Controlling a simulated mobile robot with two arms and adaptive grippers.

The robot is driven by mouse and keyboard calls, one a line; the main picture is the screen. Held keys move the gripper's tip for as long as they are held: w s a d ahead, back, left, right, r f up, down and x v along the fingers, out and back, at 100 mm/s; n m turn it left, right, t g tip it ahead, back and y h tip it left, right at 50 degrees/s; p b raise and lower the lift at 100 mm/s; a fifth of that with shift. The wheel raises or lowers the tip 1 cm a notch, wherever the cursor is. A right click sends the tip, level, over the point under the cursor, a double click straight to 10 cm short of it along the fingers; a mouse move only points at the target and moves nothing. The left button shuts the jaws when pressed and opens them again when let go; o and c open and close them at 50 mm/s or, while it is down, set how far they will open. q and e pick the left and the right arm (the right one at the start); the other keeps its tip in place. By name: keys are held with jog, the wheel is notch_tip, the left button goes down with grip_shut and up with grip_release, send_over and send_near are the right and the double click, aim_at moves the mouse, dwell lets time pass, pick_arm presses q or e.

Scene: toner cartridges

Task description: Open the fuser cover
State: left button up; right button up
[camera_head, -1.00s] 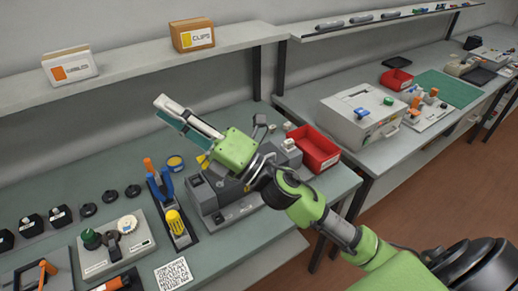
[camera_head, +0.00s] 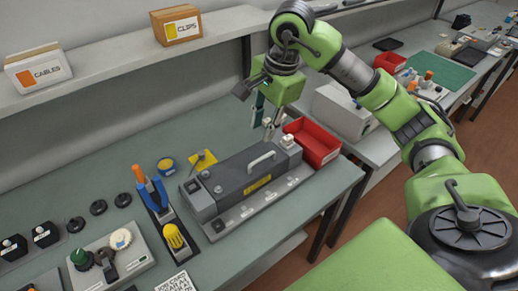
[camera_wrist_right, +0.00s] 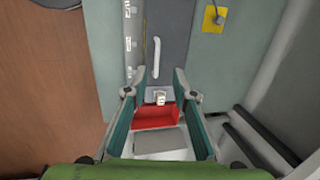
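The fuser unit is a long grey box on the bench. Its dark cover (camera_head: 238,178) lies closed on top, with a pale handle (camera_head: 261,160) and a yellow label. The handle also shows in the wrist view (camera_wrist_right: 156,57). A small white block (camera_head: 289,141) sits at the unit's right end and shows between my fingers in the wrist view (camera_wrist_right: 159,97). My right gripper (camera_head: 266,121) points down above the unit's right end, open and empty, fingers spread (camera_wrist_right: 160,78). It appears apart from the cover. My left gripper is not in view.
A red bin (camera_head: 315,143) stands just right of the unit. A tool holder with blue-handled pliers (camera_head: 155,192) and a yellow screwdriver stands to its left. A yellow tag (camera_head: 203,160) lies behind it. The shelf with boxes (camera_head: 177,25) runs above the bench.

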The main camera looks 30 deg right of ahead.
jog(key=d, duration=0.2)
jog(key=p, duration=0.3)
send_near(262, 158)
jog(key=shift+h, duration=0.3)
jog(key=f, duration=0.2)
jog(key=w+f, duration=0.1)
jog(key=f, duration=0.4)
jog(key=shift+w+a+f, duration=0.25)
jog(key=shift+a+f, duration=0.1)
jog(key=shift+c, duration=0.4)
grip_shut()
